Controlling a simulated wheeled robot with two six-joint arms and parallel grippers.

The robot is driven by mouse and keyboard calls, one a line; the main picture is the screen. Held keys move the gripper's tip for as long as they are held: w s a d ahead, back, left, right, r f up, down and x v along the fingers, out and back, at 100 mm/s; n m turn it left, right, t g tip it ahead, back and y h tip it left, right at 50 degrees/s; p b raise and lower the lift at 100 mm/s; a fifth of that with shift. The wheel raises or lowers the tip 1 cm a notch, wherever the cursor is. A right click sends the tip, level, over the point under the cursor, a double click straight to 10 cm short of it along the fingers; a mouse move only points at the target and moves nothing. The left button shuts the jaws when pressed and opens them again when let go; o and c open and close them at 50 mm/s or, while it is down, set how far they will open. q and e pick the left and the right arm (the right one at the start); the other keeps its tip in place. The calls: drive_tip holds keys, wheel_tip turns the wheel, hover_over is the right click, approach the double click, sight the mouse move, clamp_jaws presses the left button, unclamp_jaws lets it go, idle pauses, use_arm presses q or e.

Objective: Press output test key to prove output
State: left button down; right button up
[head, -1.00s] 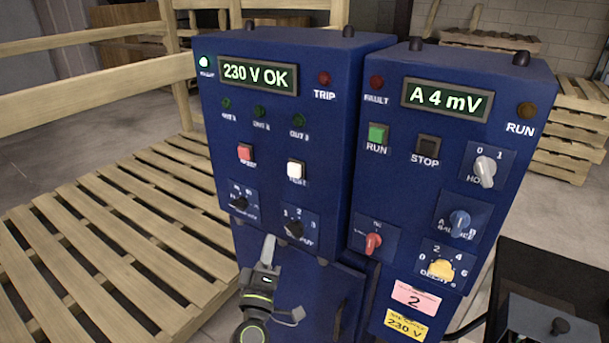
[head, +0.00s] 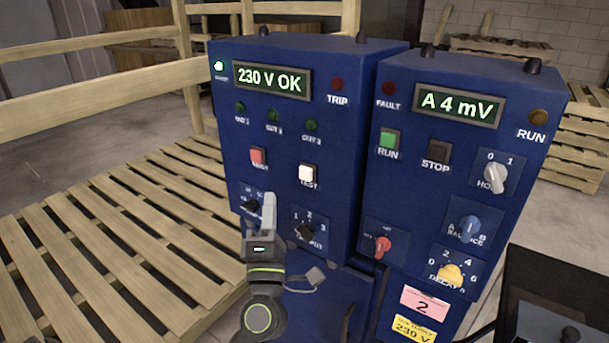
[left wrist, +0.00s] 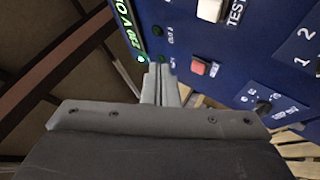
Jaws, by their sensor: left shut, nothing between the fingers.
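The white TEST key (head: 306,173) is on the left blue cabinet (head: 345,130), right of the red key (head: 258,156). Above the keys are several dim green OUT lamps (head: 273,115) and a display (head: 272,80) reading "230 V OK". The black output selector (head: 305,231) with a numbered scale is below the TEST key. My left gripper (head: 269,200) is shut and empty in front of the cabinet, below the red key, beside the left black knob (head: 250,205). In the left wrist view the TEST key (left wrist: 210,9) shows at the top, right of the shut fingers (left wrist: 160,82). My right gripper is not seen.
The right cabinet (head: 400,200) has a display (head: 457,104) reading "A 4 mV", RUN (head: 389,140) and STOP (head: 438,152) keys and several knobs. Wooden pallets (head: 110,240) and a wooden rail (head: 100,95) stand left. A dark box (head: 550,290) is at the lower right.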

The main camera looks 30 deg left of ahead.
use_arm(q)
drive_tip(key=b, duration=0.2)
approach(301, 169)
wheel_tip(301, 169, up, 3)
drive_tip(key=w+a, duration=0.1)
drive_tip(key=a, duration=0.2)
drive_tip(key=shift+w+d+r, duration=0.1)
drive_tip(key=shift+w+r, duration=0.05)
drive_tip(key=shift+w, duration=0.85)
idle(0.8)
drive_tip(key=shift+w+p, duration=0.3)
drive_tip(key=shift+w, duration=0.1)
drive_tip(key=shift+w, duration=0.5)
idle(0.6)
drive_tip(key=shift+s, duration=0.1)
drive_tip(key=shift+s+p, duration=0.4)
drive_tip(key=shift+s, duration=0.45)
